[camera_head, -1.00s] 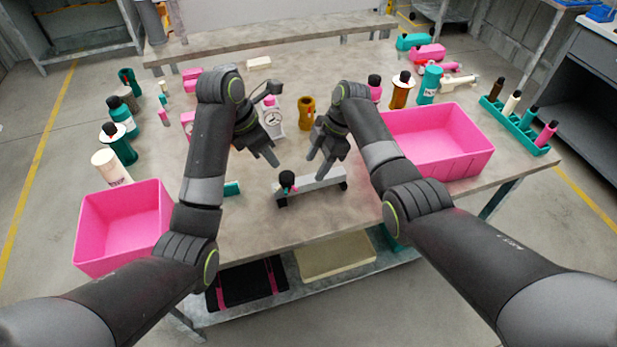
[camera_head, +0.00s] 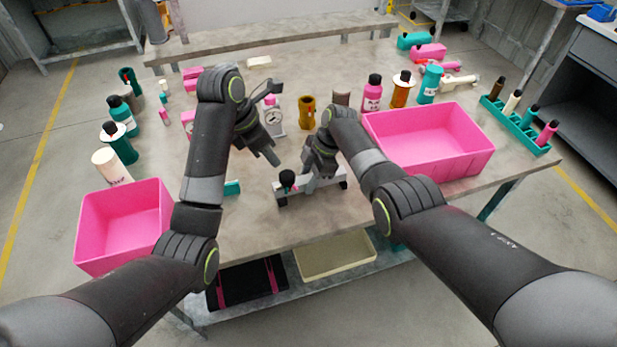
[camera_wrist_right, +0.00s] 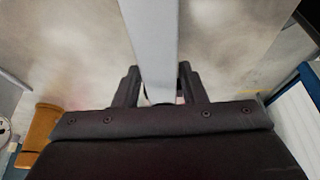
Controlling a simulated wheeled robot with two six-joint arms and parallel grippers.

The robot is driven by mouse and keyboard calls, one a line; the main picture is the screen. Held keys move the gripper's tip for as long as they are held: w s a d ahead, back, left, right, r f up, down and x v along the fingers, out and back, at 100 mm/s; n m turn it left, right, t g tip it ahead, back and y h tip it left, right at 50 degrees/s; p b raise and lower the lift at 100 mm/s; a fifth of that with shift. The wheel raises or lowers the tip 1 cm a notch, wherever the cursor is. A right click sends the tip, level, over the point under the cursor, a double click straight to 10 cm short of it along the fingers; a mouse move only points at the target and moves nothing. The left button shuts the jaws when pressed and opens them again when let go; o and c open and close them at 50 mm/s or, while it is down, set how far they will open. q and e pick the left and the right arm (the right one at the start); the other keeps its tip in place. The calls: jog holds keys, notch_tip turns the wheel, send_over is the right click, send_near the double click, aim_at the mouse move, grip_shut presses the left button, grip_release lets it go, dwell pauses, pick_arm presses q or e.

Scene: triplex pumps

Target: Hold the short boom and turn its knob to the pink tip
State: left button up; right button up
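The short boom (camera_head: 296,198) is a grey bar on dark feet at the front middle of the table. Its knob (camera_head: 287,178), near the left end, is dark with small coloured tips, partly teal and reddish; which way it points is too small to tell. My right gripper (camera_head: 322,176) is down at the boom's right half and hides part of it. In the right wrist view the grey bar (camera_wrist_right: 152,45) runs between my right fingers (camera_wrist_right: 160,90); whether they press on it is unclear. My left gripper (camera_head: 268,158) is above the table, behind and left of the knob, empty, its finger gap unclear.
A pink bin (camera_head: 125,228) stands at the left front, and a larger one (camera_head: 440,165) at the right. A dial gauge (camera_head: 273,118) and a brown-yellow cylinder (camera_head: 306,112) stand behind the grippers. A small teal block (camera_head: 232,188) lies left of the boom.

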aim_at(286, 174)
jog(key=c, duration=0.7)
pick_arm(q)
jog(key=o, duration=0.3)
jog(key=shift+w, duration=0.1)
pick_arm(e)
grip_shut()
pick_arm(q)
jog(key=shift+o, duration=1)
jog(key=shift+w+a+r+m, duration=0.15)
jog(key=shift+r+m, duration=0.05)
jog(key=shift+m, duration=0.3)
jog(key=d+f+m, duration=0.1)
jog(key=f, duration=0.2)
jog(key=w+d+f+m+g, duration=0.1)
jog(key=f+m, duration=0.1)
jog(key=f, duration=0.1)
jog(key=d+f+m, duration=0.1)
jog(key=f, duration=0.2)
jog(key=shift+w+d+f+g+h, duration=0.2)
jog(key=shift+f+g+h, duration=0.1)
jog(key=shift+f+h, duration=0.1)
jog(key=shift+r, duration=0.1)
jog(key=c, duration=1)
